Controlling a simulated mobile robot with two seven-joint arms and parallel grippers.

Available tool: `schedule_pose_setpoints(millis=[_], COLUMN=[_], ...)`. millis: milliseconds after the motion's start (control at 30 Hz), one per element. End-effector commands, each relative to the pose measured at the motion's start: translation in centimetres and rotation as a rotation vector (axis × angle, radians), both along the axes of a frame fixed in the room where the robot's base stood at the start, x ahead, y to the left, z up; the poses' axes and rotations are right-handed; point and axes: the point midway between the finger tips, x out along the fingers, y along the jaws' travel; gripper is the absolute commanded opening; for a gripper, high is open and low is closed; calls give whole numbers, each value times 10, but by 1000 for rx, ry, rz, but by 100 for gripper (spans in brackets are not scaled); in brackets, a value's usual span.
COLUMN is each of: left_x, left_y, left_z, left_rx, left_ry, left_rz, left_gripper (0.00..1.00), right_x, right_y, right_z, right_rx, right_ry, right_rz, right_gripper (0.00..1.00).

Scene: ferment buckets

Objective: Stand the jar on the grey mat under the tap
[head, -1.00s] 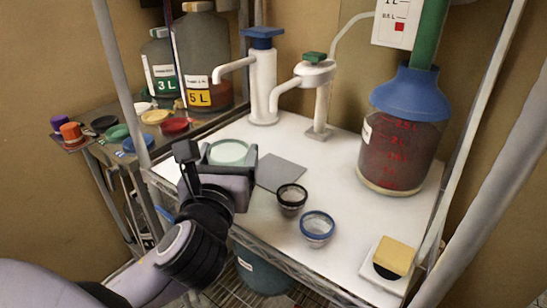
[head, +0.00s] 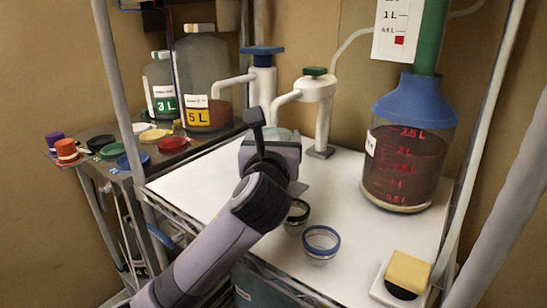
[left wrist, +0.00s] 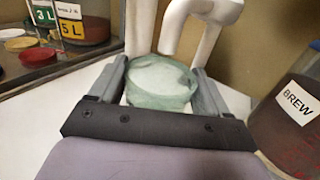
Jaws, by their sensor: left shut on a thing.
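The jar (left wrist: 160,82) is pale green glass. It sits between the two fingers of my left gripper (left wrist: 155,92), which is shut on it. In the head view only a bit of the jar (head: 283,134) shows behind my left gripper (head: 272,145). The white tap (head: 318,90) with the green top stands behind the gripper. In the left wrist view its spout (left wrist: 172,38) hangs just beyond and above the jar. The grey mat (head: 303,188) is mostly hidden by my gripper and arm; whether the jar touches it cannot be told.
A blue-topped white tap (head: 262,85) stands to the left. A black-rimmed cup (head: 297,216) and a blue-rimmed cup (head: 321,243) stand in front. A large blue-capped vessel (head: 405,165) and a yellow sponge (head: 408,272) are at right. Free white shelf (head: 190,185) lies left.

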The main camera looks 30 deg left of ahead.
Motion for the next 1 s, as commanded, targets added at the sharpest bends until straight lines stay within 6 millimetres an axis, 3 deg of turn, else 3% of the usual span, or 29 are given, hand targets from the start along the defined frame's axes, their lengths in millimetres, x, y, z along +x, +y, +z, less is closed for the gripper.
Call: schedule_pose_setpoints(millis=[267,633,667,700,733,1000], left_x=[0,0,0,0,0,0], left_y=[0,0,0,0,0,0], left_z=[-35,-36,-37,-37,-37,-35], left_rx=[1,2,2,2,2,0], left_ry=[1,0,1,1,1,-1], left_rz=[0,1,1,1,1,0], left_gripper=[41,41,84,97,100,100], right_x=[1,4,4,4,3,3], right_y=[0,1,1,2,2,3], right_z=[-9,-2,-3,-3,-3,-6], right_rx=[5,9,9,9,9,12], right_ry=[3,-5,-5,-5,-5,-2], right_rz=[-3,-2,-2,-2,-2,-4], right_gripper=[43,43,43,43,43,43])
